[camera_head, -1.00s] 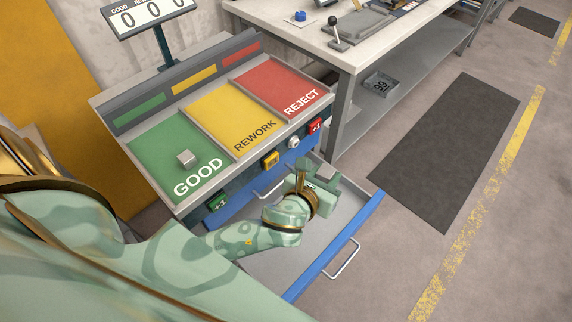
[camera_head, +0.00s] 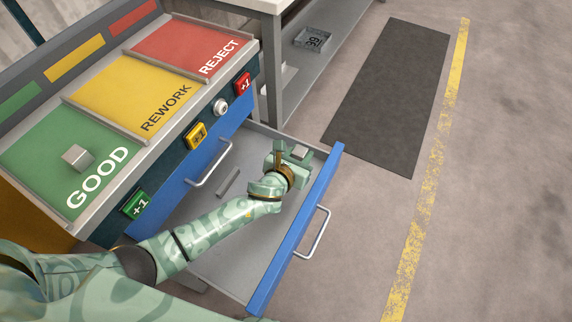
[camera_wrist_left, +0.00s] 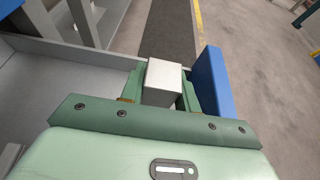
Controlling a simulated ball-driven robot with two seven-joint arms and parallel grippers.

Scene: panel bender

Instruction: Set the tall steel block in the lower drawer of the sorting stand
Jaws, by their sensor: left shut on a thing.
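My left gripper (camera_head: 288,156) is over the far right end of the open lower drawer (camera_head: 225,254), shut on a grey steel block (camera_head: 299,152). In the left wrist view the block (camera_wrist_left: 163,78) sits between the two green fingers, its pale square end showing. The drawer's blue front (camera_wrist_left: 210,80) is close on the right there. The fingers hide the block's lower part, so I cannot tell whether it touches the drawer floor. My right gripper is not in view.
A grey bar-like piece (camera_head: 229,182) lies in the drawer. Above are a closed blue drawer (camera_head: 184,187) and the GOOD, REWORK and REJECT trays; a small steel block (camera_head: 77,157) rests on GOOD. A workbench (camera_head: 271,60) stands behind. The drawer's near floor is clear.

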